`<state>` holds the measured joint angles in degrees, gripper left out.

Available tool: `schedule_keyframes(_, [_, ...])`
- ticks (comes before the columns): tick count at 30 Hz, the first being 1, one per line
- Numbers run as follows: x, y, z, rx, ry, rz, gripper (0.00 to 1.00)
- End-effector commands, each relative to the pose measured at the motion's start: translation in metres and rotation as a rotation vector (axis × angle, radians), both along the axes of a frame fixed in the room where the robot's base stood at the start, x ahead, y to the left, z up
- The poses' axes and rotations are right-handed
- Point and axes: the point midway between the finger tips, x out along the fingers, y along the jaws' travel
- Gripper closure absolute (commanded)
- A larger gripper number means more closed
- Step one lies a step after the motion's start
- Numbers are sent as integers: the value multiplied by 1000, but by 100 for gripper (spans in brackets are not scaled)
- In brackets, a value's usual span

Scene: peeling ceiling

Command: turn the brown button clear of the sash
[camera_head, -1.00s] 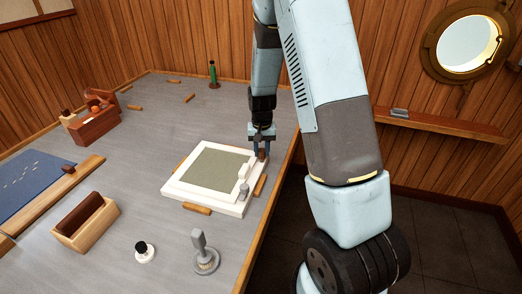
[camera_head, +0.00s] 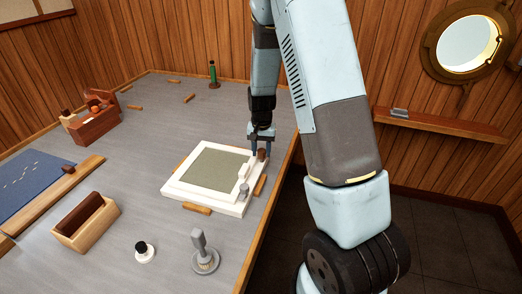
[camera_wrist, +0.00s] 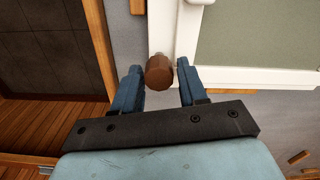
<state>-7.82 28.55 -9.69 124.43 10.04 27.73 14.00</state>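The brown button (camera_wrist: 158,70) is a short, dark brown round knob at the right back corner of the white sash (camera_head: 228,207). The sash is a white frame around a grey-green panel, lying flat on the bench. In the wrist view the button lies between my gripper's two blue fingers (camera_wrist: 158,84), with a narrow gap on each side. My gripper is open around it. In the head view my gripper (camera_head: 261,148) points down at that corner, and the button (camera_head: 261,155) shows beside the fingers. The white frame (camera_wrist: 245,77) also shows in the wrist view.
Small wooden strips (camera_head: 196,208) lie around the sash. The bench's right edge (camera_head: 268,225) is close to the sash.

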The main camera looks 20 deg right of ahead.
Motion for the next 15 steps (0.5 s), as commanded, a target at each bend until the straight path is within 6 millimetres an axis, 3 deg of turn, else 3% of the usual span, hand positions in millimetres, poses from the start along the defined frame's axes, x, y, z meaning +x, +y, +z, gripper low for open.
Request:
schedule_keyframes(4, [0, 0, 0, 0, 0, 0, 43])
schedule_keyframes(15, [1, -1, 8, 0, -3, 0, 43])
